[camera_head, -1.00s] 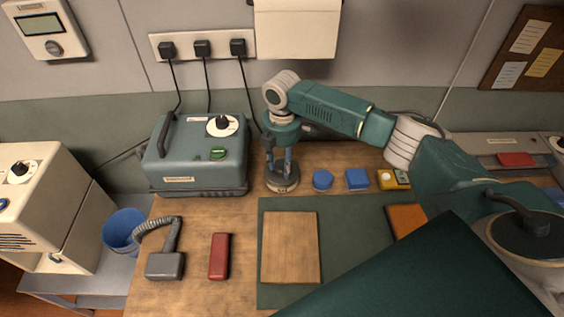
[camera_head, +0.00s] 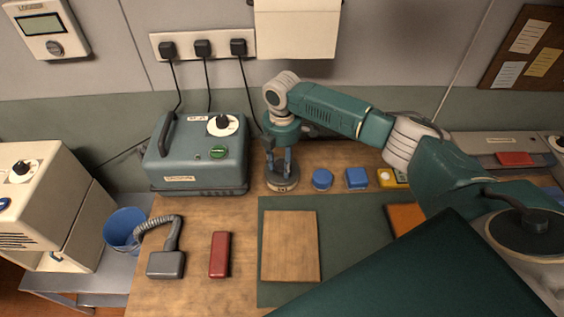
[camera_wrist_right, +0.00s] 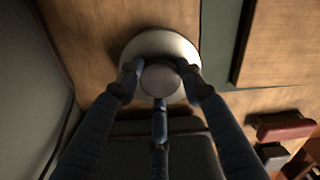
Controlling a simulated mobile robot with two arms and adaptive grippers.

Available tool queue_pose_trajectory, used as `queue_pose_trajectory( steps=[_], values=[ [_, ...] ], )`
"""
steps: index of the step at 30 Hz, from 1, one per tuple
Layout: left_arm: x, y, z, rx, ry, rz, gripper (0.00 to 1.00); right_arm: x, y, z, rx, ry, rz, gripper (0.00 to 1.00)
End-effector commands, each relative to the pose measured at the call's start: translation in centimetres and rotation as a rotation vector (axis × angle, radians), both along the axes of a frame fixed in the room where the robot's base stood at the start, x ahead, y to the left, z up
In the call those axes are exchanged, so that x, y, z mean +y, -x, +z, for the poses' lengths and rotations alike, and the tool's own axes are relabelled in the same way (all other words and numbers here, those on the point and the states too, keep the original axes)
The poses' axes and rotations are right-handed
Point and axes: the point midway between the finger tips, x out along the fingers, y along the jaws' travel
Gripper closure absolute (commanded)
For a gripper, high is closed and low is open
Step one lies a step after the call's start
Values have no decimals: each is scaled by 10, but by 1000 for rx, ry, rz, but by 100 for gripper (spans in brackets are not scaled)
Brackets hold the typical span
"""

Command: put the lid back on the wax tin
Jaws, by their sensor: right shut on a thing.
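A round tin (camera_head: 283,186) with a pale labelled side stands on the wooden bench, just right of the grey-green machine. My right gripper (camera_head: 280,165) points down over it, with its fingers at its top. In the right wrist view, the fingers of my right gripper (camera_wrist_right: 160,84) are closed around the round knob of a pale, disc-shaped lid (camera_wrist_right: 184,47). The lid covers what is beneath it, and I cannot tell whether it sits fully on the tin. My left gripper is not in view.
The grey-green machine (camera_head: 200,160) stands close left of the gripper. A blue round item (camera_head: 322,179) and a blue block (camera_head: 357,178) are close right. In front lie a wooden board (camera_head: 290,247) on a green mat (camera_head: 350,225) and a red block (camera_head: 220,255).

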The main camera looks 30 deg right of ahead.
Motion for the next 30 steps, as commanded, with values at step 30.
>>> queue_pose_trajectory(
  steps=[30],
  values=[
    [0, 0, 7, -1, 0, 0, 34, 0, 0, -1, 0, 0, 0, 88]
  ],
)
